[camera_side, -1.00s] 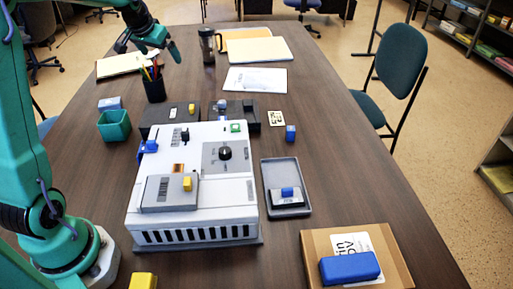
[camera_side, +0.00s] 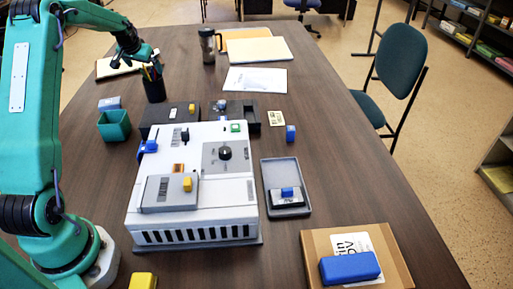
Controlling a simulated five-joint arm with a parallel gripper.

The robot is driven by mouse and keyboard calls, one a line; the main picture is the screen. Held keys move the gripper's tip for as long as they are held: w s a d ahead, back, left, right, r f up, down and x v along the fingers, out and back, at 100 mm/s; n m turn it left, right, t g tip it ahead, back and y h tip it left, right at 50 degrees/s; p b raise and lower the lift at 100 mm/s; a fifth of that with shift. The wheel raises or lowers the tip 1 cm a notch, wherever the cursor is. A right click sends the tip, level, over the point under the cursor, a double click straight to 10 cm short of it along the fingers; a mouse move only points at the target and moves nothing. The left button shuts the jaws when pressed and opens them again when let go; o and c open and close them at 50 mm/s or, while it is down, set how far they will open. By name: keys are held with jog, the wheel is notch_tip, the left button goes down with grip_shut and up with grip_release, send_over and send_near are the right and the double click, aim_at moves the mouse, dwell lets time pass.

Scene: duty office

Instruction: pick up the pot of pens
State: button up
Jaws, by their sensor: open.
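The pot of pens (camera_side: 155,91) is a black cylinder holding several pens and pencils. It stands upright on the dark table at the upper left, behind the white machine. My gripper (camera_side: 146,62) is open and just above the pens, with its fingers pointing down. It overlaps the pen tops in this view, and I cannot tell whether it touches them. The pot's body is in plain view below the fingers.
A green open box (camera_side: 114,132) and a small blue-topped box (camera_side: 109,104) stand left of the pot. A black tray unit (camera_side: 165,119) is just in front. The white machine (camera_side: 207,205) fills the centre.

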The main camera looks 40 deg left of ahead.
aim_at(150, 75)
jog(key=shift+x, duration=1.15)
jog(key=shift+f, duration=0.1)
jog(key=shift+x, duration=2.5)
jog(key=c, duration=1.2)
